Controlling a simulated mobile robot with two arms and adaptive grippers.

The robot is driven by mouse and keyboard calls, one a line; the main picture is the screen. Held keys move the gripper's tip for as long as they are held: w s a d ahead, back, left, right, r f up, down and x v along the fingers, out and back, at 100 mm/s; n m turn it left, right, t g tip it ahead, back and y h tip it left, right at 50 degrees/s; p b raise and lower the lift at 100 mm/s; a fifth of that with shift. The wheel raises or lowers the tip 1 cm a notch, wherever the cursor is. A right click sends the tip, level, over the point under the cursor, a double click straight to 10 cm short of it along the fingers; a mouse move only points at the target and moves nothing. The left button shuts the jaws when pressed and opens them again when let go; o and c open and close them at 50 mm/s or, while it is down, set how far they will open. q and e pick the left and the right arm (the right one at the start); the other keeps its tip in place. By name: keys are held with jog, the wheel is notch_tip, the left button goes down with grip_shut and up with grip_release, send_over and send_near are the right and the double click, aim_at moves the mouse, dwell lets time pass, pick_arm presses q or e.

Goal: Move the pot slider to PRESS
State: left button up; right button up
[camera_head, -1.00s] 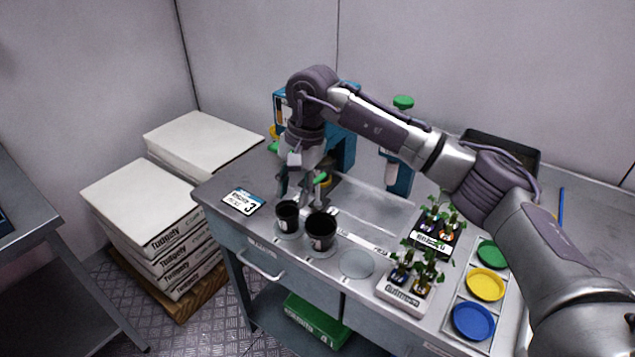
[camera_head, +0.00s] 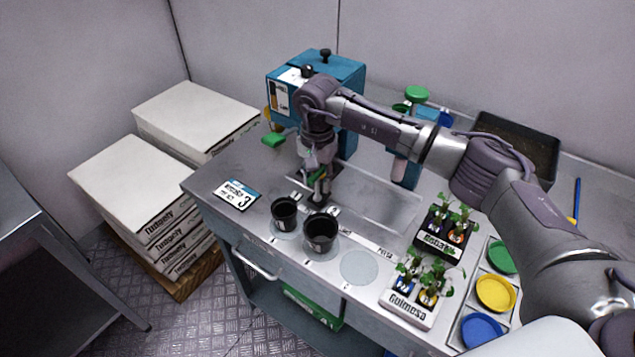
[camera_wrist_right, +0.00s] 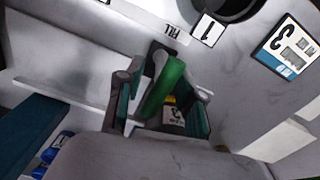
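The pot slider's green handle (camera_wrist_right: 164,90) stands upright beside the FILL label (camera_wrist_right: 163,30) in the right wrist view. In the head view it is mostly hidden at my right gripper (camera_head: 319,192). The gripper points down, and its fingers (camera_wrist_right: 165,105) stand apart on either side of the handle. I cannot tell whether either finger touches it. The white label strip (camera_head: 370,244) runs along the bench, with the PRESS label (camera_head: 385,253) at its right part. My left gripper is not in view.
Two black pots (camera_head: 285,212) (camera_head: 320,232) stand close in front of my gripper. A blue press machine (camera_head: 345,75) stands behind it. Plant trays (camera_head: 405,308) and coloured dishes (camera_head: 495,292) are to the right. A number 3 card (camera_head: 236,195) lies left.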

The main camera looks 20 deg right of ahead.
jog(key=shift+s+a+f, duration=0.1)
jog(key=shift+f, duration=1.35)
grip_shut()
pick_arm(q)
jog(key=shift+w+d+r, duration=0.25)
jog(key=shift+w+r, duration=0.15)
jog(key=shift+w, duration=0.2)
